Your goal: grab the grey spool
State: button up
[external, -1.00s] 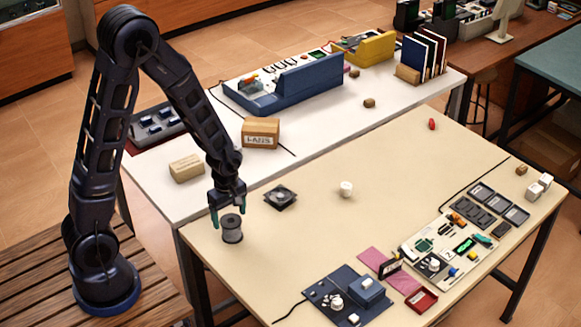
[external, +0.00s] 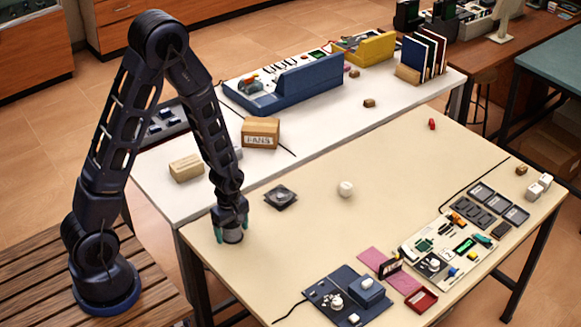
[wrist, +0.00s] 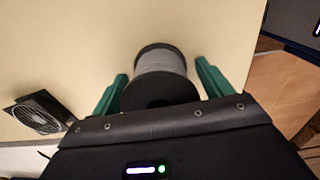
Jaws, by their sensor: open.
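The grey spool (external: 233,238) stands on the beige table near its left corner, with its upper part hidden by my gripper. In the wrist view the spool (wrist: 161,62) has grey winding between dark flanges and sits between my two green fingers. My gripper (external: 231,232) is open and lowered around the spool, one finger on each side. In the wrist view my gripper (wrist: 163,80) shows a gap beside the spool on both sides, wider at the right finger. The near end of the spool is partly hidden by my gripper body.
A dark fan (external: 281,197) lies to the right of the spool, also seen in the wrist view (wrist: 40,113). A white cylinder (external: 346,188) stands farther right. A cardboard box (external: 260,133) is on the white table behind. A dark blue board (external: 345,296) lies at the front.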

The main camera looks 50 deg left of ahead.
jog(key=shift+c, duration=0.5)
jog(key=c, duration=1.1)
